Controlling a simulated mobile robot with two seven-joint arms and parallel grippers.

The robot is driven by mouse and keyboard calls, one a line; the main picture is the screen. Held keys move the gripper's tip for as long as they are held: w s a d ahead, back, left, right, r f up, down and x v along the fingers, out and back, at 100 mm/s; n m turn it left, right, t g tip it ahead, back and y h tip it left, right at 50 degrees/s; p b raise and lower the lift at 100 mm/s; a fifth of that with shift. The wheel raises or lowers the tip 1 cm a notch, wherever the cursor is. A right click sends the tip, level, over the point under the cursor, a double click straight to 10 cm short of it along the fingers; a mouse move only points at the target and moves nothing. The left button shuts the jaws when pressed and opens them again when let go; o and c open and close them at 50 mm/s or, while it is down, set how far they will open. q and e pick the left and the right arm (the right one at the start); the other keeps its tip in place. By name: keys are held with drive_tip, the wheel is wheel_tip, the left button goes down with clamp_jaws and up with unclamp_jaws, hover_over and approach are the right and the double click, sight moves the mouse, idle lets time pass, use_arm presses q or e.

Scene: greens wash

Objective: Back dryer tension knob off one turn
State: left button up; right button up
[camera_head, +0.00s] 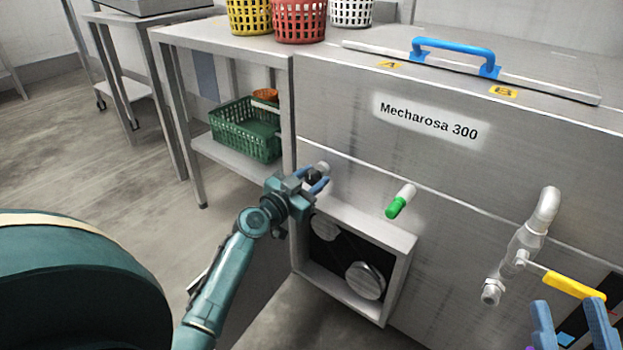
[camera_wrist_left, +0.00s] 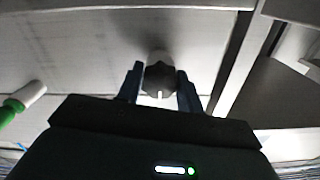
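The tension knob (camera_head: 314,177) is dark, on a pale round base on the machine's front panel, above the belt housing. In the left wrist view the dark knob (camera_wrist_left: 160,76) shows a white pointer mark facing down in the picture. My left gripper (camera_head: 311,178) is at the knob, with one blue finger on each side of it. In the left wrist view its fingers (camera_wrist_left: 160,84) stand apart, with narrow gaps seeming to show beside the knob. My right gripper (camera_head: 572,325) is at the bottom right edge, its fingers apart and nothing seen between them.
A framed housing (camera_head: 402,265) with pulleys sits below the knob. A green-tipped lever (camera_head: 398,203) and a pipe valve with a yellow handle (camera_head: 573,286) stick out to the right. A green basket (camera_head: 240,135) stands on the shelf left; baskets stand on top.

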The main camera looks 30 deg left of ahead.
use_arm(q)
drive_tip(key=c, duration=0.4)
drive_tip(key=shift+c, duration=0.2)
